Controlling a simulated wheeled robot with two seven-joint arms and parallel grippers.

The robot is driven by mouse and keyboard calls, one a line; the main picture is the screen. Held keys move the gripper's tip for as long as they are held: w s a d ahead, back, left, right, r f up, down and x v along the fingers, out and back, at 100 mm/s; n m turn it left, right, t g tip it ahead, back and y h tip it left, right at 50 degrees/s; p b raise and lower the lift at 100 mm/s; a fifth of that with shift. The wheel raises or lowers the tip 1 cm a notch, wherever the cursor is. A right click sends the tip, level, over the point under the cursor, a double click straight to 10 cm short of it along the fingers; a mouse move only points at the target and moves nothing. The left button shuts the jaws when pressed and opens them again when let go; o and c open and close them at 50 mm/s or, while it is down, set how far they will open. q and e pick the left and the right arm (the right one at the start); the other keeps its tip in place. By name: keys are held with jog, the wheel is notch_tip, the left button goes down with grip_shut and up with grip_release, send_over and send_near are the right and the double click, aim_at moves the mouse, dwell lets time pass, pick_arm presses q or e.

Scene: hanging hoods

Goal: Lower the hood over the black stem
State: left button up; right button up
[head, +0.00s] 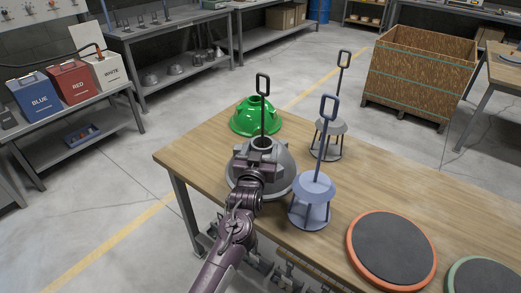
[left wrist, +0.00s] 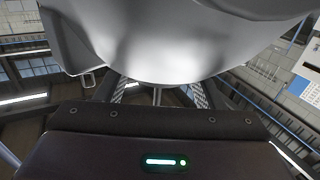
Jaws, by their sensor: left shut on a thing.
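The grey dome-shaped hood (head: 276,182) is in the middle of the head view, over the near left part of the table. My left gripper (head: 258,162) is shut on the hood near its collar. The black stem (head: 263,108) rises out of the hood's top opening and ends in a loop handle, so the hood appears to be around it. The stem's lower part and base are hidden by the hood and my arm. I cannot tell whether the hood touches its support. In the left wrist view the hood (left wrist: 165,45) fills the top, above my left gripper (left wrist: 160,94).
A green hood (head: 257,117) sits behind. A blue-grey stem stand (head: 313,187) is close on the right, with a grey stem stand (head: 331,128) farther back. Round pads, one orange-rimmed (head: 392,249), lie at the right.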

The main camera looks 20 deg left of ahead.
pick_arm(q)
jog(key=shift+f, duration=0.3)
dwell(0.4)
jog(key=o, duration=1.6)
jog(key=shift+o, duration=0.4)
jog(key=shift+f, duration=0.15)
jog(key=shift+s, duration=0.15)
